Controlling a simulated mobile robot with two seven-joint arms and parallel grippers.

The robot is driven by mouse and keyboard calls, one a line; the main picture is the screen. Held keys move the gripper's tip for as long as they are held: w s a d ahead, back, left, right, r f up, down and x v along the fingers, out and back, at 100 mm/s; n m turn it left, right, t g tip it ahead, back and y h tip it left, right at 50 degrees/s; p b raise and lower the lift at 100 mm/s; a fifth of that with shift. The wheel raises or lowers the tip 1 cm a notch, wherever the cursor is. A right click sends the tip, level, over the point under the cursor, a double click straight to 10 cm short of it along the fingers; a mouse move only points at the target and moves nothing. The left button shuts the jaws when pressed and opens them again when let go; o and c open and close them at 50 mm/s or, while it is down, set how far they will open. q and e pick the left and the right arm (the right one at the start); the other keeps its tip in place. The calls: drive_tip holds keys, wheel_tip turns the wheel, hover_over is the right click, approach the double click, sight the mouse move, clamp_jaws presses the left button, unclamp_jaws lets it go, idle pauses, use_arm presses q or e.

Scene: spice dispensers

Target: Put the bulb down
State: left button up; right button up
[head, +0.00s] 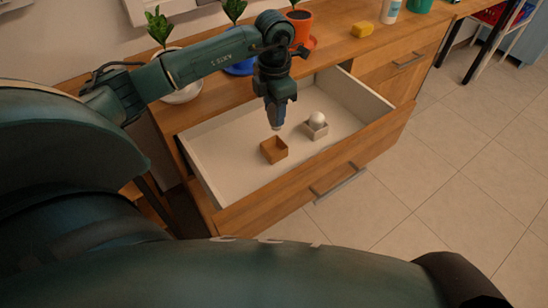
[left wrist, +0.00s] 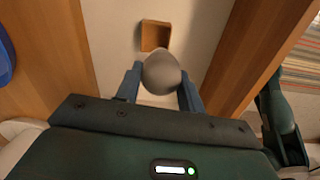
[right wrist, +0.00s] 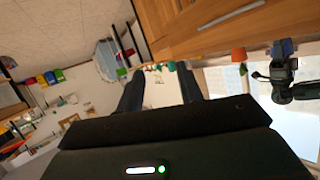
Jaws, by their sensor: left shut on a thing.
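My left gripper (head: 277,118) points down over the open drawer (head: 215,165). It is shut on a pale grey, rounded bulb (left wrist: 161,74), which shows between its fingers in the left wrist view. In the head view only a small pale tip of it shows below the fingers. A small brown open box (head: 274,150) stands in the drawer just below the gripper and looks empty. A small whitish box (head: 314,131) to its right holds another white bulb (head: 317,118). My right gripper (right wrist: 160,92) is open and empty, away from the drawer.
The drawer's wooden front (head: 320,180) and side walls enclose the boxes; its floor is otherwise clear. On the wooden top are potted plants, including an orange pot (head: 299,26), and a yellow sponge (head: 362,30). A white bottle (head: 390,10) stands farther right.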

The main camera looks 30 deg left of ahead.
use_arm(q)
drive_tip(key=shift+w+a+f+n, duration=0.2)
drive_tip(key=shift+a+f+n, duration=0.3)
drive_tip(key=shift+n, duration=0.4)
wheel_tip(320, 180, down, 10)
drive_tip(key=shift+d+r+b, duration=0.1)
drive_tip(key=shift+r+b, duration=0.15)
drive_tip(key=shift+b, duration=0.3)
drive_tip(key=shift+f, duration=0.2)
use_arm(e)
drive_tip(key=shift+s+d+r+t, duration=0.1)
drive_tip(key=shift+d+t, duration=0.1)
drive_tip(key=shift+t, duration=0.1)
